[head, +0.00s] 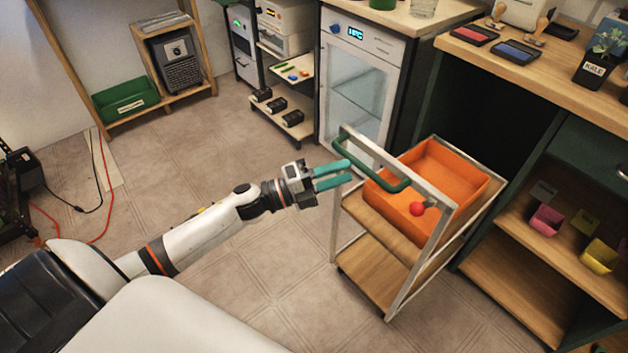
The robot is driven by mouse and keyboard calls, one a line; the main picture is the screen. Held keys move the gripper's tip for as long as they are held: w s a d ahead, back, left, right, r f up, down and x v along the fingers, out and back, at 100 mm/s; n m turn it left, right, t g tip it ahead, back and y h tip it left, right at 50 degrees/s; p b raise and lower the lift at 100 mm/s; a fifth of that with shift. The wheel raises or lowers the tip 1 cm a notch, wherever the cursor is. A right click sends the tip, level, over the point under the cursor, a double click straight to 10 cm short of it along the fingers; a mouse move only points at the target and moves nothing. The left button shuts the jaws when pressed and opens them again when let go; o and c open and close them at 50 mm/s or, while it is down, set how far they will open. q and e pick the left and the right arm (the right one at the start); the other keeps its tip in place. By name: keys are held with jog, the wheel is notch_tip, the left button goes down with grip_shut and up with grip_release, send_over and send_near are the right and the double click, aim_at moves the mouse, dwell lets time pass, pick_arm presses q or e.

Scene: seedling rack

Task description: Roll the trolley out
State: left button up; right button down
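The trolley (385,283) has a pale metal frame, wooden shelves and a green bar handle (372,171) on its near left side. It stands partly in the dark bay under the wooden counter. An orange tray (468,172) sits on its top. My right gripper is not in view.
A glass-door cabinet (358,95) stands behind the trolley. To its right, the counter (560,72) holds ink pads and a potted plant. Open shelves (520,280) with small pots flank the trolley on the right. The tiled floor (190,160) is clear; cables (107,190) lie far left.

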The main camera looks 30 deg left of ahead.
pick_arm(q)
jog(key=v, duration=0.7)
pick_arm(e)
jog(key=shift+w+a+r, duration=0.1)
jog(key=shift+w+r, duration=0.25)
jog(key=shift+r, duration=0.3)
